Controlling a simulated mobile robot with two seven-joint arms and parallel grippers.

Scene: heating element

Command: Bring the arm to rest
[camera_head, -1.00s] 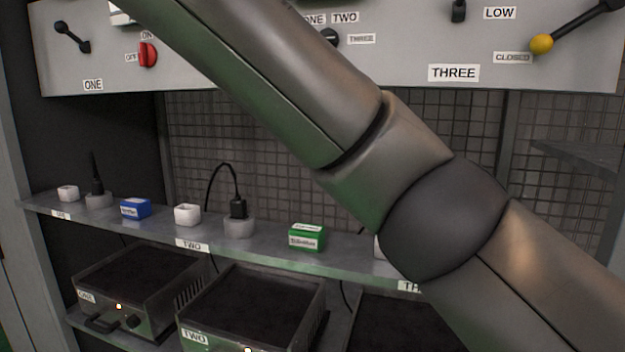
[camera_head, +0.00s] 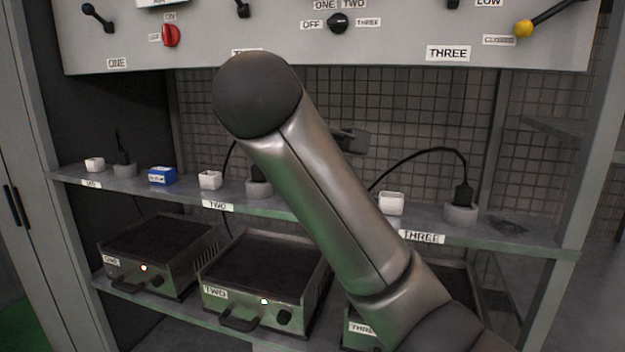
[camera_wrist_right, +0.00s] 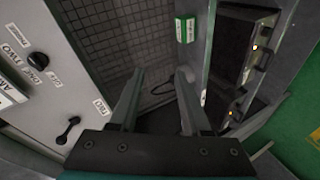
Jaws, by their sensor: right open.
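My right arm crosses the middle of the head view from the lower right, with a dark rounded joint at its upper end in front of the shelf. In the right wrist view my right gripper (camera_wrist_right: 159,75) has its two fingers spread apart with nothing between them. It points at the wire mesh, between the control panel and the shelf. A small dark grey part behind the arm in the head view may belong to my wrist; I cannot tell. My left gripper is in neither view.
The control panel (camera_head: 200,52) runs along the top. The shelf (camera_head: 520,234) holds a blue block (camera_head: 162,175), white sockets and plugs with black cables. Heater one (camera_head: 150,255) and heater two (camera_head: 265,280) stand below.

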